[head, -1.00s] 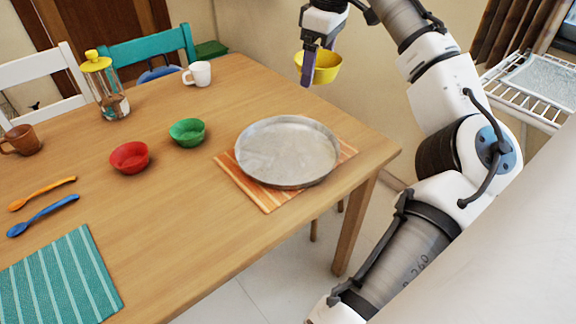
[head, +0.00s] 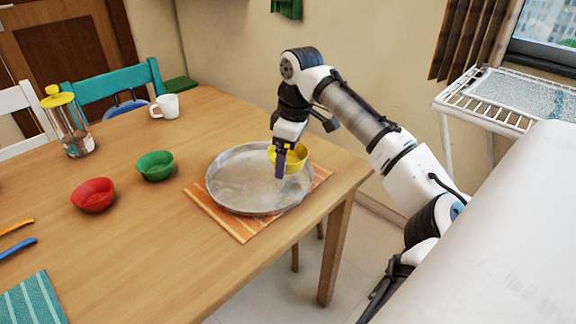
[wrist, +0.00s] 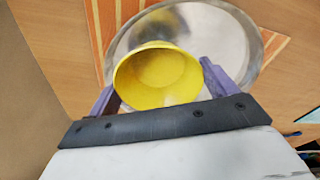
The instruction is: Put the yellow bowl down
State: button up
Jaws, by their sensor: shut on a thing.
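The yellow bowl (head: 293,157) is upright at the right part of the round metal tray (head: 232,190) in the head view. My gripper (head: 281,165) is shut on the bowl. In the wrist view the yellow bowl (wrist: 158,78) sits between the two purple fingers of my gripper (wrist: 165,85), with the metal tray (wrist: 215,28) behind it. I cannot tell whether the bowl touches the tray or is just above it.
The tray lies on an orange striped mat (head: 228,222) near the table's right edge. A green bowl (head: 155,166) and a red bowl (head: 93,195) stand to its left. A white mug (head: 165,106) and a glass press (head: 70,125) are farther back.

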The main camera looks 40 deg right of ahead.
jog(key=shift+f, duration=1.6)
jog(key=o, duration=0.8)
jog(key=shift+f, duration=0.15)
jog(key=shift+o, duration=0.2)
notch_tip(320, 180, up, 12)
jog(key=s, duration=0.1)
jog(key=shift+s+d+p, duration=0.15)
jog(key=shift+d+p, duration=0.25)
jog(key=shift+p, duration=0.05)
